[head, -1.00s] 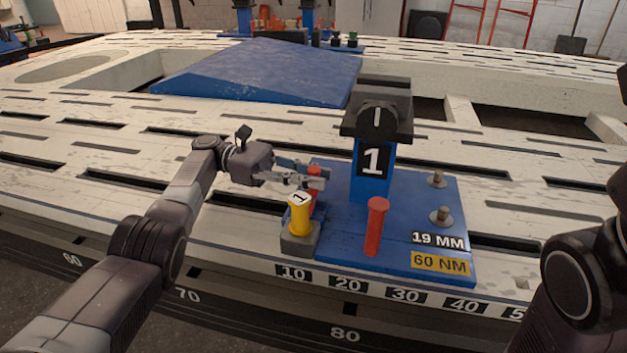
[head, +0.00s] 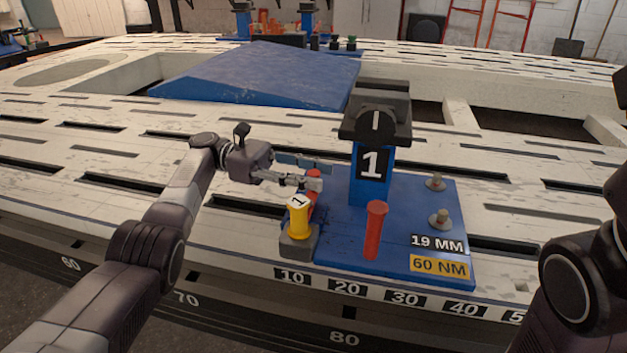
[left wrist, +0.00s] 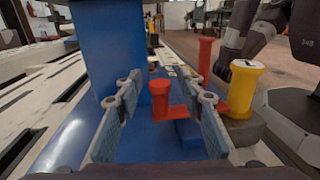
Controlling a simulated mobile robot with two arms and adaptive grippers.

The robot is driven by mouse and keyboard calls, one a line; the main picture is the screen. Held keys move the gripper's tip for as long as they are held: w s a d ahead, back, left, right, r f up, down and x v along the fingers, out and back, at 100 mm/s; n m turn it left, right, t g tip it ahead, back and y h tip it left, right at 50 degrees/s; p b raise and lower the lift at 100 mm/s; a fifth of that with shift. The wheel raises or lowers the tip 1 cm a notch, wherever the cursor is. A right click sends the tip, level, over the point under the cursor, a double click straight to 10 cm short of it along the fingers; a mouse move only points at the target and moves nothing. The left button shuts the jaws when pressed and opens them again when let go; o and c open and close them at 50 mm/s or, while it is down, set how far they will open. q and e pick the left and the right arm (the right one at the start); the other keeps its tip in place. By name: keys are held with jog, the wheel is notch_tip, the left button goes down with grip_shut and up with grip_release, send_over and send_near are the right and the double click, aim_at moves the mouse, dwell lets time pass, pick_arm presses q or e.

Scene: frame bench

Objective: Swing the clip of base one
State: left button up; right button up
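Base one is a blue plate (head: 400,250) with a blue post marked 1 (head: 373,163) and a black head on top. Its red clip (head: 313,173) stands at the plate's left edge. In the left wrist view the clip (left wrist: 160,92) has an upright round handle and a low arm reaching right. My left gripper (head: 321,176) reaches in from the left at the clip. In the left wrist view its fingers (left wrist: 160,110) are apart, one on each side of the handle, with gaps visible. In the head view the fingers partly hide the clip. My right gripper is out of view.
A yellow knob marked 1 (head: 299,217) stands on a grey block just in front of the clip. A red post (head: 375,230) rises from the plate's front. Two bolts (head: 439,218) stand at right. The slotted white bench (head: 110,150) is clear to the left.

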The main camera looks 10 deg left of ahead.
pick_arm(q)
notch_tip(320, 180, up, 8)
jog(key=shift+r, duration=0.2)
dwell(0.3)
